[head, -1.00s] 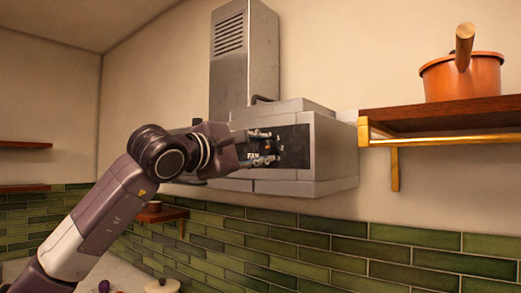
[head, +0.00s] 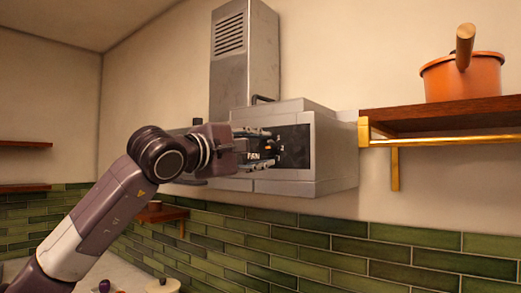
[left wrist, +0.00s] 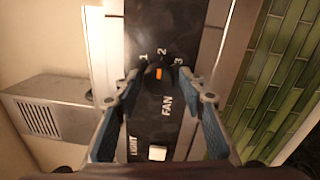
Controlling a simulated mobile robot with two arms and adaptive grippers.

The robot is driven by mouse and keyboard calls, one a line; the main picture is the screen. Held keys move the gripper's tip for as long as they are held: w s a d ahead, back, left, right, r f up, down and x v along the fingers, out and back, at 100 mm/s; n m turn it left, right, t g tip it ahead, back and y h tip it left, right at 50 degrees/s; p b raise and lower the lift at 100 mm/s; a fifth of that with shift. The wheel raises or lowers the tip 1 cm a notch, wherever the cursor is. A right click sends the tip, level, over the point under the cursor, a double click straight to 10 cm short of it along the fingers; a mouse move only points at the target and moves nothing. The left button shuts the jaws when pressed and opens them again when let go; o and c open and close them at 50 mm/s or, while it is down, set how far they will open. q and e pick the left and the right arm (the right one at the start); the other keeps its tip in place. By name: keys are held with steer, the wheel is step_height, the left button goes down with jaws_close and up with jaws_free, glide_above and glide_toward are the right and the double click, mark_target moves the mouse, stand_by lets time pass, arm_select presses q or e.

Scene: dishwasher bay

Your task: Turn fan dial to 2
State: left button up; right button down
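The fan dial (left wrist: 158,75) is a dark knob on the black control panel, with an orange mark that points about at the 2. The labels 1, 2 and 3 arc above it, and FAN is printed beside it. In the head view the dial (head: 268,148) shows as a small orange spot between the fingers. My left gripper (head: 266,149) is open in front of the panel. In the left wrist view its fingertips (left wrist: 159,82) are spread on either side of the dial; whether either one touches it cannot be told. My right gripper is not in view.
The panel is on a grey metal range hood (head: 325,160) with a vent duct (head: 245,60). A white button (left wrist: 157,153) marked LIGHT sits below FAN. An orange pot (head: 462,78) stands on a wooden shelf (head: 440,115) to the right. Green tiles run below the hood.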

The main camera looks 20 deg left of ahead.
arm_select(q)
steer(key=shift+o, duration=0.7)
steer(key=v, duration=1.2)
